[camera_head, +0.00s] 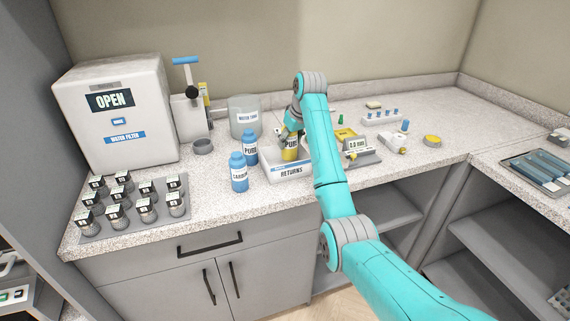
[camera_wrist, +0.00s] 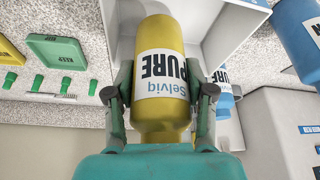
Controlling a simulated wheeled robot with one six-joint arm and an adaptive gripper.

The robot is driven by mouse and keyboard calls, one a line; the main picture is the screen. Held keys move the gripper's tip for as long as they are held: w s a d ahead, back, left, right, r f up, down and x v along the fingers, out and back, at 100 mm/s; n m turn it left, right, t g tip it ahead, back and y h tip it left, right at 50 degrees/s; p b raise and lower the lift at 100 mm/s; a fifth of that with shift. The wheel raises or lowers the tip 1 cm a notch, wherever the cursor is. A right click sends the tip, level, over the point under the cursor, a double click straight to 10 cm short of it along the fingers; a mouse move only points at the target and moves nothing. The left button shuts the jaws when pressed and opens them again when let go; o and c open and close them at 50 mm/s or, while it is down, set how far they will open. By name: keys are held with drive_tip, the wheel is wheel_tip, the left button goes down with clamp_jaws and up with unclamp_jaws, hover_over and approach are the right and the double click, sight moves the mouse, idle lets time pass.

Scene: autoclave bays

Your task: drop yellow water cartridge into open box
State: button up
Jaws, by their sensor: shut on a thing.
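The yellow cartridge (camera_head: 291,154), labelled PURE, is in my gripper (camera_head: 289,139). In the wrist view the yellow cartridge (camera_wrist: 161,70) lies between both fingers of my gripper (camera_wrist: 160,95), which are shut on its sides. The open white box (camera_head: 291,173), marked RETURNS, stands at the counter's front edge. The cartridge is over the box's opening; I cannot tell whether its lower end is below the rim. The wrist view shows the white box (camera_wrist: 211,17) behind the cartridge. Its inside is partly hidden.
Blue bottles (camera_head: 239,172) and (camera_head: 250,146) stand just left of the box. A glass water tank (camera_head: 244,117) is behind them. A small scale (camera_head: 361,153) and yellow tray (camera_head: 345,133) lie right. A white water filter unit (camera_head: 117,112) and several jars (camera_head: 122,181) are far left.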

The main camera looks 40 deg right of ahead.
sight(294, 136)
drive_tip(key=shift+f, duration=1.35)
drive_tip(key=o, duration=1.4)
drive_tip(key=shift+v, duration=3.75)
